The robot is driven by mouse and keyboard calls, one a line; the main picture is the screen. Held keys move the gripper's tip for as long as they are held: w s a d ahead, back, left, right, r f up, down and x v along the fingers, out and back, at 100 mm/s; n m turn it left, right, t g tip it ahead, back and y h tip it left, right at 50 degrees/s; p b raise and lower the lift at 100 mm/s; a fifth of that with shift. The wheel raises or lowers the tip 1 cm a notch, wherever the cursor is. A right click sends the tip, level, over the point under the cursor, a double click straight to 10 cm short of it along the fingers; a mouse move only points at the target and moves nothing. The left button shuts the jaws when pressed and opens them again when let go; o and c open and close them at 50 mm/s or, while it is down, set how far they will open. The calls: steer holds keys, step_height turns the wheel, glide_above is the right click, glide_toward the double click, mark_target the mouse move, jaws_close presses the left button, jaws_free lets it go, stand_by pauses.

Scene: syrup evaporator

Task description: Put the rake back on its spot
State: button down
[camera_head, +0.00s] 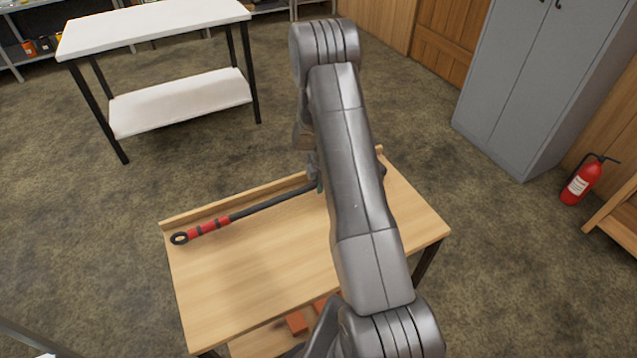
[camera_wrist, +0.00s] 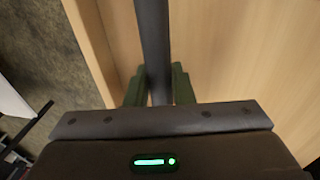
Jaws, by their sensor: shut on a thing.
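The rake (camera_head: 265,207) has a dark shaft and a red and black grip with a ring at its left end. It lies along the back edge of the wooden table (camera_head: 250,275), by the low raised ledge. My gripper (camera_wrist: 160,88) is shut on the dark shaft, which runs between its green fingers in the wrist view. In the head view my arm hides most of the gripper and the middle of the rake. A small dark part of the rake's right end shows right of my arm. I cannot tell whether the rake touches the tabletop.
A white table (camera_head: 155,28) with a lower shelf stands at the back left. A grey cabinet (camera_head: 530,75) and a red fire extinguisher (camera_head: 586,180) are at the right. Orange blocks (camera_head: 297,321) lie below the wooden tabletop. The tabletop's front left is clear.

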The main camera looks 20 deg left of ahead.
steer(key=shift+w+a+f, duration=0.1)
steer(key=shift+a, duration=0.05)
steer(key=shift+c, duration=0.9)
jaws_free()
step_height(320, 180, up, 13)
steer(key=d+p, duration=0.2)
steer(key=p, duration=0.1)
steer(key=shift+s, duration=0.4)
stand_by(1.2)
steer(key=shift+f, duration=0.2)
steer(key=shift+w+a+f+b, duration=0.15)
steer(key=shift+f+b, duration=0.1)
steer(key=shift+f, duration=0.8)
steer(key=shift+a+f+b, duration=0.1)
steer(key=shift+f+b, duration=0.15)
steer(key=shift+f, duration=0.75)
steer(key=shift+w+a+f+b, duration=0.15)
steer(key=shift+f+b, duration=0.1)
steer(key=shift+f, duration=0.8)
steer(key=shift+s, duration=0.1)
